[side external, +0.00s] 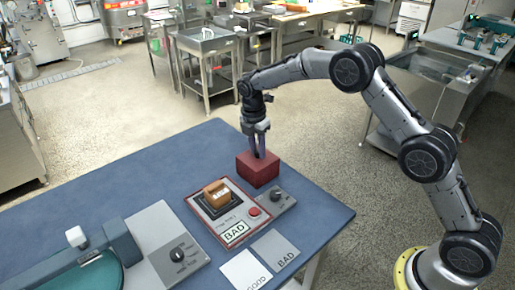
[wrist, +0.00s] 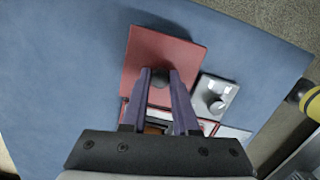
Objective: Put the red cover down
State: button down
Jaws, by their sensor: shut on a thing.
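The red cover (side external: 257,171) is a box shape at the back right of the blue table, just behind the tester panel. It also shows in the wrist view (wrist: 180,55), with a dark round knob (wrist: 160,78) on top. My gripper (side external: 259,153) points down over the cover. Its purple fingers (wrist: 160,74) are shut on the knob. A dark shadow lies beside the cover in the wrist view. I cannot tell whether the cover's underside touches the table. An orange-brown block (side external: 216,193) sits uncovered on the panel's black plate.
The tester panel (side external: 200,214) has a red button and a "BAD" sign. A grey knob box (side external: 280,203) stands close in front of the cover. "GOOD" and "BAD" cards (side external: 274,248) lie near the front edge. The table's back left (side external: 150,170) is clear.

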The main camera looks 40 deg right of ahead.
aim_at(255, 160)
jog(key=c, duration=0.7)
grip_release()
jog(key=shift+f, duration=0.1)
jog(key=r, duration=0.4)
jog(key=a+r, duration=0.1)
jog(key=r, duration=0.7)
jog(key=shift+s+a+r, duration=0.2)
jog(key=shift+a, duration=0.05)
jog(key=s+d+r+m+t, duration=0.1)
jog(key=s+r+m, duration=0.45)
jog(key=s, duration=0.35)
jog(key=s+d+r+m+t, duration=0.1)
jog(key=s+r+m+t, duration=0.1)
jog(key=s+r+m, duration=0.35)
jog(key=s+f+m, duration=0.1)
jog(key=s+m, duration=0.2)
jog(key=s, duration=0.5)
jog(key=s+f+m+t+y, duration=0.1)
jog(key=s+f+m, duration=0.1)
jog(key=s, duration=0.6)
jog(key=s+f+m+t, duration=0.1)
jog(key=s+m, duration=0.3)
jog(key=s, duration=0.4)
jog(key=shift+s+d+f, duration=0.3)
jog(key=shift+s+f, duration=0.05)
jog(key=shift+f, duration=0.15)
